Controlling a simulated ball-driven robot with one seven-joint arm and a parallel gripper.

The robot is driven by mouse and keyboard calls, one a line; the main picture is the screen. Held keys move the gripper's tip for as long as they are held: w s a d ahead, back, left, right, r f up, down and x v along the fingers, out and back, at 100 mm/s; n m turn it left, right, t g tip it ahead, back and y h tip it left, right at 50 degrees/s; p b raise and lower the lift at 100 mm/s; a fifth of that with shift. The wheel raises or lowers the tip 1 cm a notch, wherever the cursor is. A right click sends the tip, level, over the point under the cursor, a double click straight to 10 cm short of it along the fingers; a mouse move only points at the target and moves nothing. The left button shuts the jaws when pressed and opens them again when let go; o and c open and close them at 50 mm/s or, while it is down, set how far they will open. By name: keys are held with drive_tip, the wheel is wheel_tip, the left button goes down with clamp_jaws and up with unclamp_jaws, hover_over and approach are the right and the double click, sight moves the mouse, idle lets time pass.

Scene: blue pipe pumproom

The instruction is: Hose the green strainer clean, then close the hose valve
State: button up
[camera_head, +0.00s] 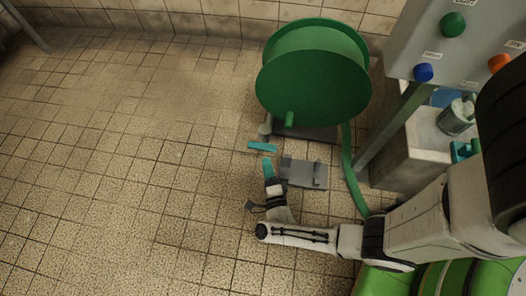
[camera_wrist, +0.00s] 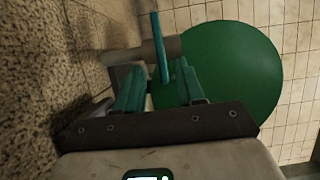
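The teal valve lever (camera_head: 262,147) stands by the foot of the green hose reel (camera_head: 313,85). In the wrist view the lever (camera_wrist: 160,45) crosses in front of a grey cylindrical fitting (camera_wrist: 172,48). My gripper (camera_head: 268,162) is just below the lever in the head view. In the wrist view its teal fingers (camera_wrist: 159,80) are apart, one on each side of the lever's lower end. I see no contact, and the exact depth cannot be told. The green hose (camera_head: 350,175) runs down from the reel. I cannot surely identify the green strainer.
A grey bracket plate (camera_head: 303,174) lies right of my gripper. A control panel (camera_head: 455,45) with coloured knobs stands over a pale basin (camera_head: 420,135). A small pot (camera_head: 458,117) stands at the basin. The tiled floor (camera_head: 120,150) at left is clear.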

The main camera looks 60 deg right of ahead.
sight(263, 150)
drive_tip(key=b+x, duration=0.1)
drive_tip(key=x, duration=0.5)
drive_tip(key=shift+w+d+b, duration=0.25)
drive_tip(key=shift+w+b, duration=0.05)
drive_tip(key=shift+c, duration=0.4)
clamp_jaws()
